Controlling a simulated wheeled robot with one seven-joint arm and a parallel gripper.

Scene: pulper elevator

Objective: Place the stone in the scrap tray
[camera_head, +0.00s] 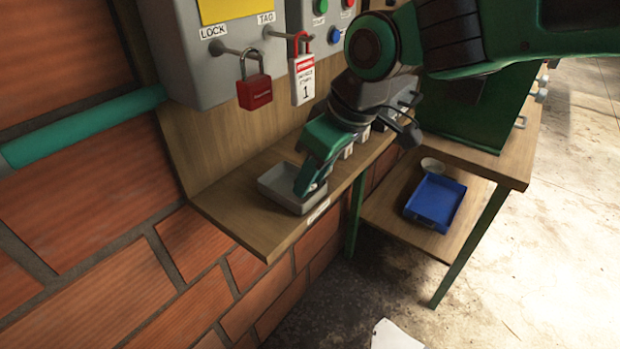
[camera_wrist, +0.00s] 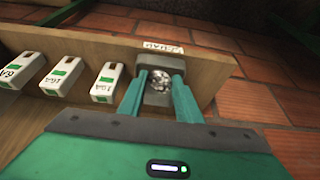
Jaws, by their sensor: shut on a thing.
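My gripper (camera_head: 309,186) reaches down at the grey tray (camera_head: 277,186) on the wooden shelf, its fingertips at the tray's right part. In the wrist view the fingers (camera_wrist: 159,83) are shut on a small, rough, grey stone (camera_wrist: 159,80). The grey tray (camera_wrist: 155,61) shows behind and around the stone there. I cannot tell whether the stone touches the tray floor. In the head view the stone is mostly hidden by the fingers. A white label sits on the shelf edge by the tray; its word is hard to read.
Several white-and-green labelled blocks (camera_wrist: 60,75) stand on the shelf beside the tray. A red padlock (camera_head: 254,91) and a red-white tag (camera_head: 303,79) hang above. A blue tray (camera_head: 435,203) and a small bowl (camera_head: 432,166) sit on a lower shelf at right. Brick wall borders the left.

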